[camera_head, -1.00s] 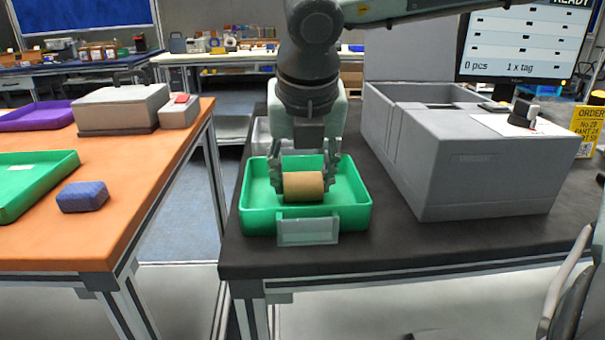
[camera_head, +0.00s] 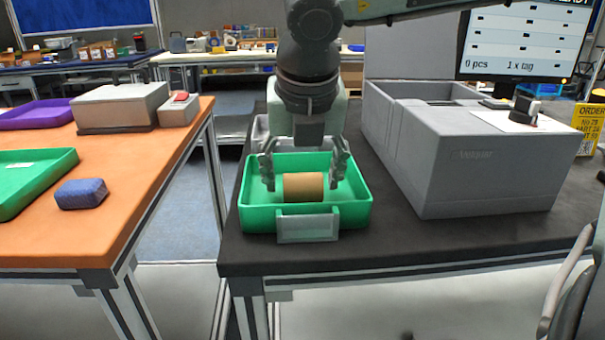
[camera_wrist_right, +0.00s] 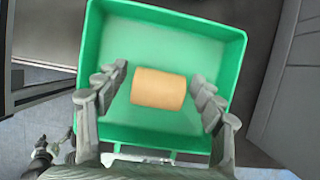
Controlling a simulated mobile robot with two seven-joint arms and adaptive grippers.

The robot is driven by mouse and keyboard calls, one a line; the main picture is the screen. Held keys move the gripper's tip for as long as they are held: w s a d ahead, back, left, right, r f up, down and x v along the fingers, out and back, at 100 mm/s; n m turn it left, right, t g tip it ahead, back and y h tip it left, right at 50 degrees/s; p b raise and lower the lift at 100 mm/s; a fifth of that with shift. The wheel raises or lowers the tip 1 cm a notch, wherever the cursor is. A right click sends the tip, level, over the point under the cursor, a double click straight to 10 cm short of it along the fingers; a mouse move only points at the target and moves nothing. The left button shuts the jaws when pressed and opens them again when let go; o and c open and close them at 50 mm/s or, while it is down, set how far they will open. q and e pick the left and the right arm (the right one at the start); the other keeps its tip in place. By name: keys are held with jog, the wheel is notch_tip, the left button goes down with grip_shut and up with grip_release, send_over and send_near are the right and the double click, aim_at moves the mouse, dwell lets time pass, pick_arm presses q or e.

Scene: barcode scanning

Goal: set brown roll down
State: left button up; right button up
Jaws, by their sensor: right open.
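The brown roll (camera_head: 304,187) lies on its side in the green tray (camera_head: 353,215) on the dark table. In the right wrist view the roll (camera_wrist_right: 158,88) rests on the floor of the green tray (camera_wrist_right: 236,60). My right gripper (camera_head: 303,182) is open above the tray, with one finger on each side of the roll. In the right wrist view gaps show between the roll and both fingers of the right gripper (camera_wrist_right: 160,92). A dark gripper-like part, perhaps my left gripper (camera_wrist_right: 42,150), shows small at the lower left of that view; its jaws are unclear.
A large grey box unit (camera_head: 490,170) stands right of the tray. A monitor (camera_head: 525,40) is behind it. On the orange table at left are a blue block (camera_head: 81,194), another green tray (camera_head: 35,180) and a grey box (camera_head: 122,106). A floor gap separates the tables.

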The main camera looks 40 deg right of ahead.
jog(key=shift+r, duration=0.1)
jog(key=shift+s+a+r, duration=0.1)
jog(key=shift+s+r, duration=0.05)
jog(key=shift+r, duration=0.5)
pick_arm(q)
jog(key=shift+d+f, duration=0.1)
jog(key=shift+f, duration=0.55)
pick_arm(e)
jog(key=v, duration=1)
jog(key=shift+s+r, duration=0.15)
jog(key=shift+r, duration=0.2)
jog(key=shift+a, duration=0.1)
pick_arm(q)
jog(key=shift+s, duration=0.15)
